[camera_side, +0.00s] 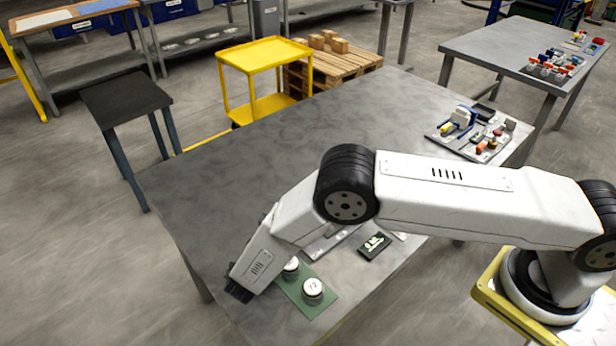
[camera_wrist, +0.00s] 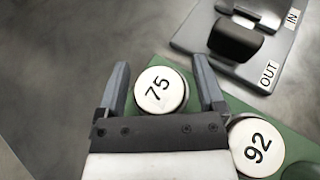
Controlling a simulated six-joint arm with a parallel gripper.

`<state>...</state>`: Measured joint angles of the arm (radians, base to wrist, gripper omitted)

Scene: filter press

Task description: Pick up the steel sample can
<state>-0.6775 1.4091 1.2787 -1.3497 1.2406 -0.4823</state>
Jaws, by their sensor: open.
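Two short round cans with white numbered lids stand on a green mat (camera_side: 322,308). In the wrist view, the can marked 75 (camera_wrist: 160,90) lies in the gap between the two fingers of my gripper (camera_wrist: 163,78), which is open. I cannot tell the height of the fingers over it. In the side view one can (camera_side: 312,291) shows whole; the other (camera_side: 291,269) is partly hidden by my wrist. Both look metal-sided; the sides barely show.
A grey fixture with IN and OUT labels (camera_wrist: 268,74) lies beyond the mat. A dark display box (camera_side: 374,246) is right of the mat. A board with small parts (camera_side: 472,132) is at the table's far right. The table's middle (camera_side: 290,140) is clear.

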